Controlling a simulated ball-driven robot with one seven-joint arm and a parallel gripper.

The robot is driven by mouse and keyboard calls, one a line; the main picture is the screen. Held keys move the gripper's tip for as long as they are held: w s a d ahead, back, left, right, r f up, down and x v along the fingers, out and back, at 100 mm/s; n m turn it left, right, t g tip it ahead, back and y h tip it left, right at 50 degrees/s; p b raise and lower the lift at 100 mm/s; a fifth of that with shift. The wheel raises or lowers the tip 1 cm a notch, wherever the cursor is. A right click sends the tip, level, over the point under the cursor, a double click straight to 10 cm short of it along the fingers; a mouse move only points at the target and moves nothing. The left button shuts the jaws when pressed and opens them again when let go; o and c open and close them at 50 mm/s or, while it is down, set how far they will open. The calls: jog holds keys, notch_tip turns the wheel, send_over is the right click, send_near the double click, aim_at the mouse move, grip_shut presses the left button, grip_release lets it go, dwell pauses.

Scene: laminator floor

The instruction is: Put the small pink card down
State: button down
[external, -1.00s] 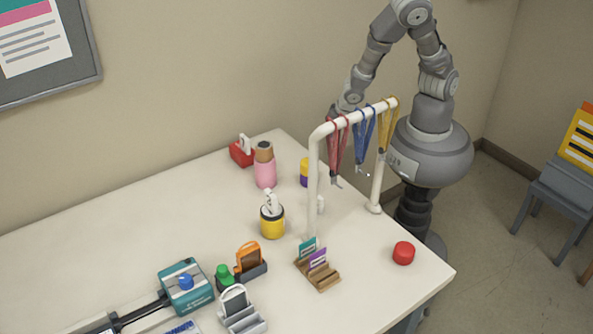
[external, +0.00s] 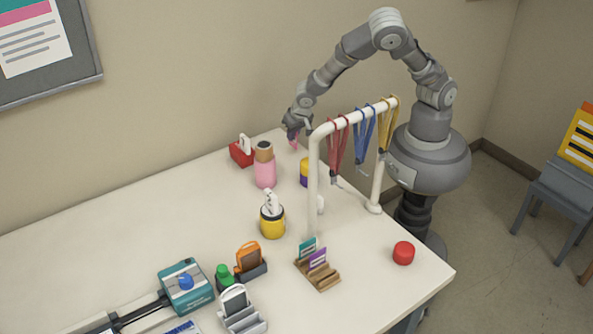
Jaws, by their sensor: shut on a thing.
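My gripper (external: 293,135) is near the back corner of the table, beyond the pink bottle and left of the lanyard rack. It is shut on the small pink card (external: 293,144), which shows as a small pink patch below the fingers. The fingers cover part of the card. I cannot tell whether the card touches the tabletop.
A pink bottle (external: 265,170), a red tape dispenser (external: 242,152) and a yellow-and-purple jar (external: 305,172) stand near the gripper. The white rack (external: 313,190) with hanging lanyards stands to the right. A wooden card holder (external: 322,277) is in front. The left tabletop is clear.

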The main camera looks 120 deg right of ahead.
jog(key=shift+w+d+f+b, duration=0.1)
jog(key=shift+f+b, duration=0.35)
jog(key=shift+f, duration=0.45)
jog(key=shift+w+d+f+b, duration=0.1)
jog(key=shift+f+b, duration=0.3)
jog(key=shift+f, duration=0.5)
jog(key=shift+f, duration=0.15)
jog(key=c, duration=1.3)
grip_release()
jog(key=shift+o, duration=0.2)
